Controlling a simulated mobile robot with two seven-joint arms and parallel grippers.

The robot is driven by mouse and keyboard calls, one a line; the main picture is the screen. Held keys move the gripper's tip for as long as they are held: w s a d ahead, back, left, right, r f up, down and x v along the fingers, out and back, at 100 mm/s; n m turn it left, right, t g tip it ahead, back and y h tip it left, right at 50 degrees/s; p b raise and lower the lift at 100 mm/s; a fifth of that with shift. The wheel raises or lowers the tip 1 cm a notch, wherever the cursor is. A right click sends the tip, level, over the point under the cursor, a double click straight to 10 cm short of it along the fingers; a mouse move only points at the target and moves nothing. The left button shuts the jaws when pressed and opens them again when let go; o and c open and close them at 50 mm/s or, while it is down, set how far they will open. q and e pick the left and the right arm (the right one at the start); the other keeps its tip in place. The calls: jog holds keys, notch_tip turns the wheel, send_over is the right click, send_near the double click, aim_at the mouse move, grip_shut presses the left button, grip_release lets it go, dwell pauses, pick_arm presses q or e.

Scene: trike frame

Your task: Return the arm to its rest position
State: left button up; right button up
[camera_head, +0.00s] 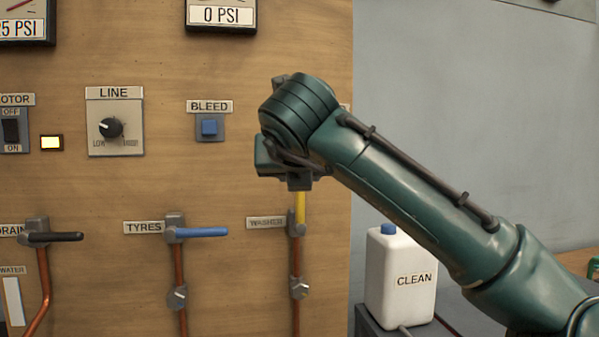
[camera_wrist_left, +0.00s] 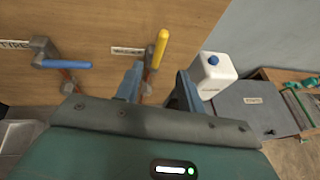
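My left gripper (camera_wrist_left: 158,76) is open in the left wrist view, its two blue-grey fingers apart with nothing held between them. The yellow washer lever (camera_wrist_left: 160,48) points up just beyond the left finger; I cannot tell whether they touch. In the head view my green arm (camera_head: 400,187) reaches in from the lower right, its wrist in front of the panel near the yellow lever (camera_head: 300,208). The wrist hides the fingers and the lever's top there. My right gripper is not in view.
The wooden panel (camera_head: 100,190) carries a horizontal blue tyres lever (camera_head: 202,233), a black drain lever (camera_head: 55,237), a line knob (camera_head: 111,128) and a blue bleed button (camera_head: 209,127). A white jug (camera_head: 398,270) stands right of the panel, below my arm.

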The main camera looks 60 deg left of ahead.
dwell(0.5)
